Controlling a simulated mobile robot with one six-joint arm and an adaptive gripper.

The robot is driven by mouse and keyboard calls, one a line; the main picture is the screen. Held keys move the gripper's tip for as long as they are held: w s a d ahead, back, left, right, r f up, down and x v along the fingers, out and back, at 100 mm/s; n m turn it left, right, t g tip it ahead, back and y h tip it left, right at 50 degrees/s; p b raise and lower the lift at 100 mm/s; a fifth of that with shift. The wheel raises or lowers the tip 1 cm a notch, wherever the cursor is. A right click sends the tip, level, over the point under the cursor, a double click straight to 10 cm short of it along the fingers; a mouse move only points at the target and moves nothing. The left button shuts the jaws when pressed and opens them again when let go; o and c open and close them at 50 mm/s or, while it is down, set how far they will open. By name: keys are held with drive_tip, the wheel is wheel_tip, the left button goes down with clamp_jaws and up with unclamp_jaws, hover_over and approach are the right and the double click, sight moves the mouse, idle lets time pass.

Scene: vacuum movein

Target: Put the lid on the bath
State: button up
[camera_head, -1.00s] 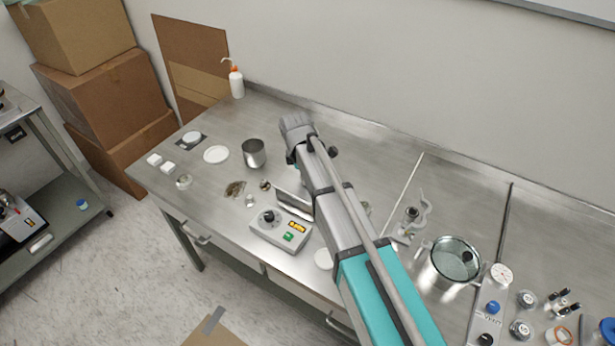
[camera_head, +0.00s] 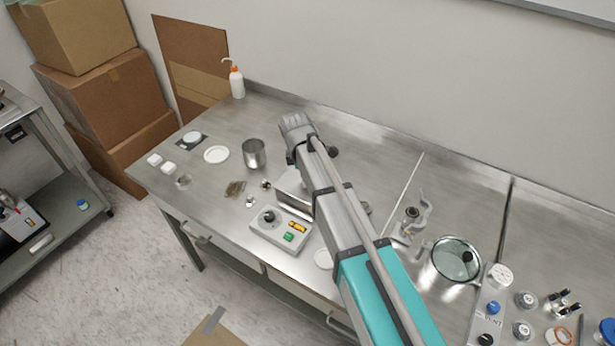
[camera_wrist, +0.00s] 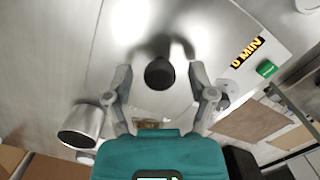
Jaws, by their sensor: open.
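The bath (camera_head: 286,210) stands behind its grey control unit (camera_head: 281,230) on the steel bench, partly hidden by my arm. The lid (camera_wrist: 130,25) is a shiny flat metal plate with a round black knob (camera_wrist: 159,74). In the head view the lid (camera_head: 292,188) appears to lie flat over the bath's top; its edges are too hidden to judge the seating. My gripper (camera_wrist: 160,82) is open, one finger on each side of the knob, with a visible gap to both. In the head view my arm hides the gripper.
A round glass-topped vessel (camera_head: 456,260) and a clamp stand (camera_head: 411,222) are to the right. The bench behind the beaker is clear.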

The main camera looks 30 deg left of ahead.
sight(300, 182)
wheel_tip(300, 182, up, 12)
drive_tip(key=a+p, duration=0.1)
drive_tip(key=p, duration=1)
drive_tip(key=shift+s+a+p, duration=0.15)
drive_tip(key=shift+s+p, duration=0.15)
drive_tip(key=shift+p, duration=0.1)
idle(0.4)
drive_tip(key=w+d+m, duration=0.2)
drive_tip(key=d+m, duration=0.4)
drive_tip(key=d, duration=0.8)
drive_tip(key=w+d+m, duration=0.2)
drive_tip(key=d+m, duration=0.3)
drive_tip(key=d, duration=0.9)
drive_tip(key=s+d+m, duration=0.2)
drive_tip(key=d+m, duration=0.2)
drive_tip(key=d, duration=0.3)
drive_tip(key=s+d+m, duration=0.2)
drive_tip(key=d+m, duration=0.2)
drive_tip(key=d, duration=0.4)
drive_tip(key=s+d+m+y, duration=0.1)
drive_tip(key=s+d+m, duration=0.2)
drive_tip(key=d, duration=0.4)
drive_tip(key=shift+d+m+g, duration=0.3)
drive_tip(key=shift+m, duration=0.4)
